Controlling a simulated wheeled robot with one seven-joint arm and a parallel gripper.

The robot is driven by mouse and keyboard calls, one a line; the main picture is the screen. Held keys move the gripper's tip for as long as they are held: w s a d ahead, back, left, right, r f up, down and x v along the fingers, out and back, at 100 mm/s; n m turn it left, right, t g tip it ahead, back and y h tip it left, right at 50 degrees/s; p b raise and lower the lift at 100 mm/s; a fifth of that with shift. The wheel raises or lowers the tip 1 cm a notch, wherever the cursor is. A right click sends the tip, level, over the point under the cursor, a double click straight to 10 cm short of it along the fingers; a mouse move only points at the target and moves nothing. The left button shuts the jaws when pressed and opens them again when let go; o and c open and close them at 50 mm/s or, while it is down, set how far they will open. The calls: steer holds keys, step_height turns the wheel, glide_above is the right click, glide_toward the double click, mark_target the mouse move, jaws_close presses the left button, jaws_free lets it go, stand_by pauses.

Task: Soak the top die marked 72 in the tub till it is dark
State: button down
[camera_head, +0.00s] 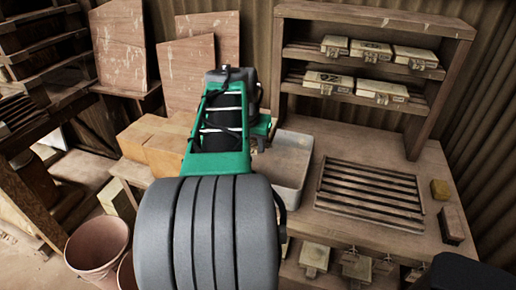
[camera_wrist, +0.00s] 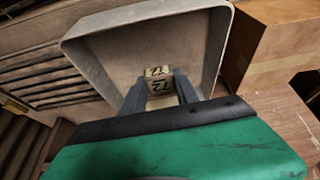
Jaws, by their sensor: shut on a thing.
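The tub (camera_head: 285,165) is a grey, square-sided basin on the bench, just right of my arm in the head view. In the wrist view the tub (camera_wrist: 222,45) opens out around my gripper (camera_wrist: 160,92). My gripper is shut on a small pale die (camera_wrist: 158,75) with dark markings that read like 72 upside down. The die is over or inside the tub, and its visible faces look light. I cannot tell whether it touches water. In the head view my arm hides the die and the fingertips.
A slatted rack (camera_head: 370,190) lies right of the tub. A shelf unit (camera_head: 430,120) behind holds several pale marked blocks (camera_head: 370,50). Wooden boxes (camera_head: 150,140) are left of the tub. A bucket (camera_head: 98,245) stands lower left.

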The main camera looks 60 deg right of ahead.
steer(key=shift+s+d+m, duration=0.3)
steer(key=shift+s+d, duration=0.2)
steer(key=shift+s, duration=0.3)
step_height(320, 180, down, 13)
steer(key=b, duration=1)
steer(key=shift+w+a+f, duration=0.1)
steer(key=shift+f, duration=0.1)
stand_by(5.4)
